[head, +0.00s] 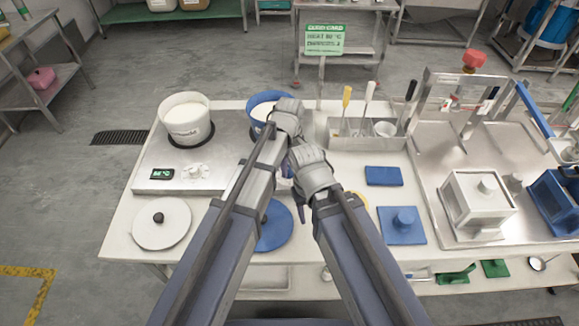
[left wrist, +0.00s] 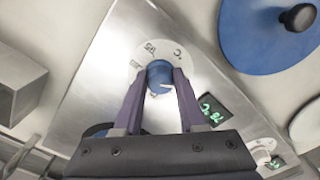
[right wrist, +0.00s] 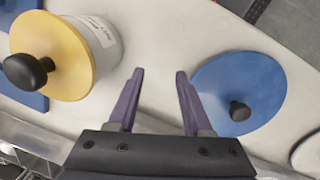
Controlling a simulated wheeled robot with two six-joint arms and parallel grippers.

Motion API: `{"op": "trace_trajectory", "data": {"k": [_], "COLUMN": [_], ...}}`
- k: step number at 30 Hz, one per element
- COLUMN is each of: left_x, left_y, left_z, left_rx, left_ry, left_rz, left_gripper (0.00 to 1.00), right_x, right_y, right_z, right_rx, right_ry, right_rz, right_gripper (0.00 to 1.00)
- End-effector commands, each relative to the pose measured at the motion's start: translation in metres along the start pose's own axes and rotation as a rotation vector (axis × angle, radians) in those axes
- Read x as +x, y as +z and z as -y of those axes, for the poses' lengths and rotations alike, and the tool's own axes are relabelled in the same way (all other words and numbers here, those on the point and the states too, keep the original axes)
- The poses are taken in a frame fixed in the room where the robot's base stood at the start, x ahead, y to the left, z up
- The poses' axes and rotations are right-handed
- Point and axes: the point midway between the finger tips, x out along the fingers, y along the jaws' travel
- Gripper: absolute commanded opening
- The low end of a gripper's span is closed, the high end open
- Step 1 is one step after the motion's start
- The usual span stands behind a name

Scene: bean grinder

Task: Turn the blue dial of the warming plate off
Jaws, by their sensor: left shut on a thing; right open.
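The blue dial (left wrist: 160,73) sits on the steel warming plate (left wrist: 105,60) in the left wrist view, with a white pointer mark and a ring of markings around it. My left gripper (left wrist: 160,80) is shut on the dial, one finger on each side. In the head view my left gripper (head: 286,171) and right gripper (head: 302,207) hide the dial. The warming plate (head: 220,150) also shows there. A dark display with green characters (left wrist: 211,110) is beside the dial. My right gripper (right wrist: 159,75) is open and empty above the white table.
A white pot (head: 186,122) and a blue pot (head: 262,108) stand on the plate, with a white dial (head: 196,171) at the left. A blue lid (head: 274,228) and a white lid (head: 162,225) lie in front. A yellow-lidded jar (right wrist: 88,60) is near my right gripper.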

Motion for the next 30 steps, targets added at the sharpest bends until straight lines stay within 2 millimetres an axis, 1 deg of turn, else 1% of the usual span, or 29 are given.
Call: {"op": "trace_trajectory", "data": {"k": [8, 9, 16, 25, 30], "left_x": [0.0001, 0.0001, 0.0, -0.001, -0.0087], "left_y": [0.0, 0.0, -0.0001, -0.0001, -0.0001], "left_z": [0.0002, 0.0002, 0.0002, 0.0001, 0.0001], "left_rx": [-0.002, -0.002, -0.001, 0.0, 0.0], "left_ry": [0.0, 0.0, 0.0, 0.0, 0.0], "left_rz": [0.0, 0.0, 0.0, 0.0, 0.0], "left_gripper": [0.0, 0.43, 0.69, 0.7, 0.7], "right_x": [0.0001, 0.0001, 0.0, -0.001, -0.0087], "right_y": [0.0, 0.0, 0.0, 0.0001, 0.0005], "right_z": [0.0, 0.0, 0.0, -0.0001, -0.0008], "right_rx": [0.0, 0.0, 0.0, 0.0, 0.0], "right_ry": [0.0, 0.0, 0.0, 0.0, 0.0], "right_rz": [0.0, 0.0, 0.0, 0.0, 0.0], "right_gripper": [0.5, 0.5, 0.5, 0.5, 0.5]}}
